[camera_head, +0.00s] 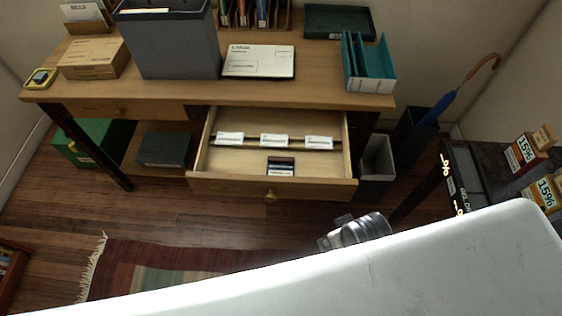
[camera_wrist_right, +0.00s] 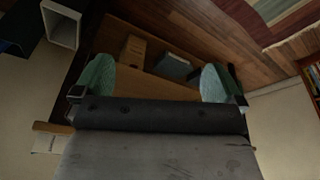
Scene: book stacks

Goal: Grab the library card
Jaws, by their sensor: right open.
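The library card is most likely the small dark card with a pale band (camera_head: 281,166), lying flat near the front of the open drawer (camera_head: 230,160) in the head view. My right gripper (camera_wrist_right: 157,85) shows in the right wrist view with its two teal fingers wide apart and nothing visible held between them. In the head view a grey metal part of my arm sticks out below and right of the drawer, apart from it; the fingers cannot be made out there. My left gripper is not in view. The card is not clearly visible in the right wrist view.
Several white labelled cards (camera_head: 273,140) stand along the drawer's divider. The desk (camera_head: 310,90) holds a grey bin (camera_head: 170,45), a cardboard box (camera_head: 94,58) and a teal file holder (camera_head: 368,65). A dark table is at right.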

